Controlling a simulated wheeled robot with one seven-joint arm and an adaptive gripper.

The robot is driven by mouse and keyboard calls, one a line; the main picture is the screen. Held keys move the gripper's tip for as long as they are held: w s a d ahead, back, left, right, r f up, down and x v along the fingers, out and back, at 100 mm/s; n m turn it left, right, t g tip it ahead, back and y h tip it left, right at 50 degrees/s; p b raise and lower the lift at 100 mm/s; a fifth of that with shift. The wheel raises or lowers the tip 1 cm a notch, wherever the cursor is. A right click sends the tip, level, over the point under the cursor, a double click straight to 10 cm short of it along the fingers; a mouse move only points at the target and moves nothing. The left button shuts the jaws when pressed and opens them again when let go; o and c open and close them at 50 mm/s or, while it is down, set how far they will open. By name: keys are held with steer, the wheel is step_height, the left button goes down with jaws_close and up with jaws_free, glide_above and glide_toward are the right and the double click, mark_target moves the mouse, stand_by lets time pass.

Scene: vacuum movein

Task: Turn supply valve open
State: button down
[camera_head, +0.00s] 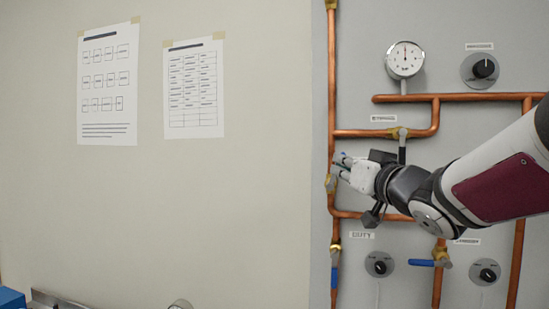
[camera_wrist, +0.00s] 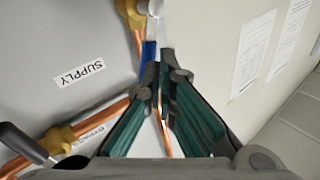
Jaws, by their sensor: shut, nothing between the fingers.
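The supply valve has a brass body (camera_wrist: 132,12) on a vertical copper pipe, with a pale metal lever and blue grip (camera_wrist: 148,50). In the wrist view the lever runs roughly along the pipe. In the head view its brass body (camera_head: 330,184) shows left of my gripper (camera_head: 341,166), and only a bit of blue shows at the fingers. The upside-down SUPPLY label (camera_wrist: 79,73) is beside it in the wrist view. My gripper (camera_wrist: 166,72) is shut and empty, with its fingertips close beside the blue grip. I cannot tell whether they touch.
A bypass valve (camera_head: 402,133) with a dark lever is above my wrist. Copper pipes (camera_head: 332,80) cross the panel. A gauge (camera_head: 405,59), several knobs (camera_head: 379,264) and blue-handled valves (camera_head: 424,263) surround the arm. The wall (camera_head: 210,200) left is clear below two papers.

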steer(key=n+p, duration=0.1)
steer(key=a+n+g+p, duration=0.1)
steer(key=p, duration=0.1)
steer(key=shift+w+r+p, duration=0.15)
steer(key=shift+r+p, duration=0.1)
steer(key=shift+p, duration=0.05)
stand_by(0.4)
steer(key=shift+f, duration=0.1)
stand_by(0.3)
